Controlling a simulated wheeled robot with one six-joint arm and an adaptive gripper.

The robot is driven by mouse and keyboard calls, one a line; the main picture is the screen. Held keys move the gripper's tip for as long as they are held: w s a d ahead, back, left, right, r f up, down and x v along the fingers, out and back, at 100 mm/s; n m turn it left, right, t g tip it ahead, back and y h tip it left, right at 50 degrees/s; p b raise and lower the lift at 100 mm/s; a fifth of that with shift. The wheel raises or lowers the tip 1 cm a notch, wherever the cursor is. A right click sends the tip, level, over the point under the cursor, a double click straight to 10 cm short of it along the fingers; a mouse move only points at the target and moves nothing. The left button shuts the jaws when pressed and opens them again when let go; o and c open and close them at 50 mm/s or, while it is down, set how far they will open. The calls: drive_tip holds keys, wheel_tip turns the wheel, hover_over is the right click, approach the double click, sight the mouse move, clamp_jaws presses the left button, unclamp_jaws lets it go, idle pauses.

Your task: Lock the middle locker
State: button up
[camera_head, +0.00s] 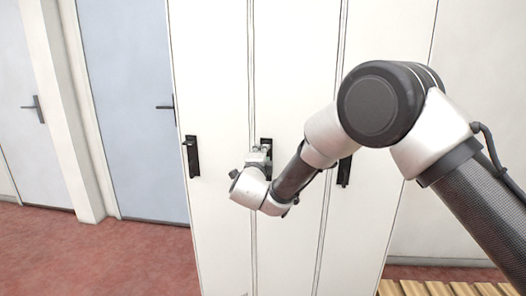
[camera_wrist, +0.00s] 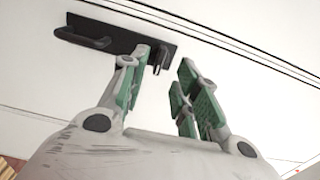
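The middle locker (camera_head: 290,80) is a tall white door, shut flush with its neighbours. Its black handle plate (camera_head: 266,144) is partly hidden behind my gripper (camera_head: 260,158). In the wrist view the black plate (camera_wrist: 125,38) carries a lever handle (camera_wrist: 84,34) at its left end and a small dark knob or key (camera_wrist: 157,66) near its right end. My gripper (camera_wrist: 164,66) is open, with green-padded fingers spread apart. The small knob shows between the fingertips, nearer the left finger. I cannot tell whether either finger touches it.
The left locker (camera_head: 208,80) and right locker (camera_head: 385,60) are shut, with black handles (camera_head: 192,156) and (camera_head: 344,170). A blue door (camera_head: 125,100) stands to the left. A slatted wooden bench (camera_head: 430,288) is at lower right. Red floor (camera_head: 100,260) is clear at left.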

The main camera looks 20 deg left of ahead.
drive_tip(key=v, duration=0.5)
drive_tip(key=shift+s, duration=0.3)
